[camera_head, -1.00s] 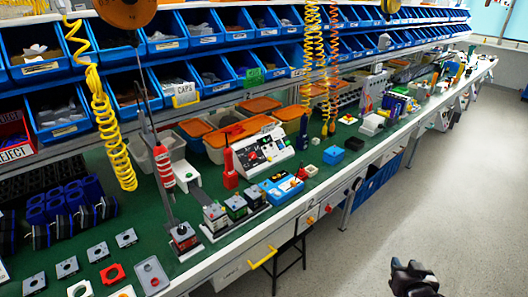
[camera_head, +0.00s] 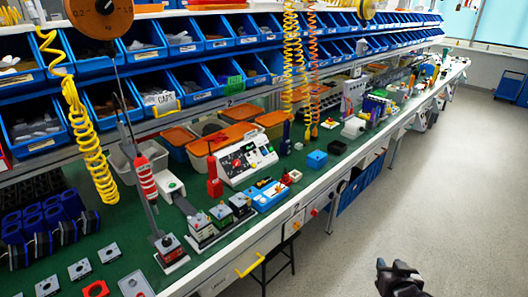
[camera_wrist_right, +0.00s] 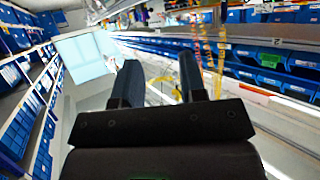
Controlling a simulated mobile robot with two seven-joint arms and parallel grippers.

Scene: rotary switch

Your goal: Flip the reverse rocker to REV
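A white sloped control box (camera_head: 247,160) with a dark panel and red, green and yellow controls stands mid-bench. A low blue box (camera_head: 268,194) with small controls on top sits in front of it, near the bench edge. Several small switch units (camera_head: 221,214) stand left of the blue box. The reverse rocker and any REV label are too small to make out. My right gripper (camera_head: 400,278) is low at the right, over the floor and well away from the bench. In the right wrist view its two dark fingers (camera_wrist_right: 160,80) are apart with nothing between them. My left gripper is not in view.
The green bench (camera_head: 110,228) runs along the left, with blue bins (camera_head: 200,35) above. A yellow coiled hose (camera_head: 88,130) and a red-handled tool (camera_head: 146,180) hang over it. A yellow drawer handle (camera_head: 251,265) is on its front. The grey floor (camera_head: 440,170) at right is clear.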

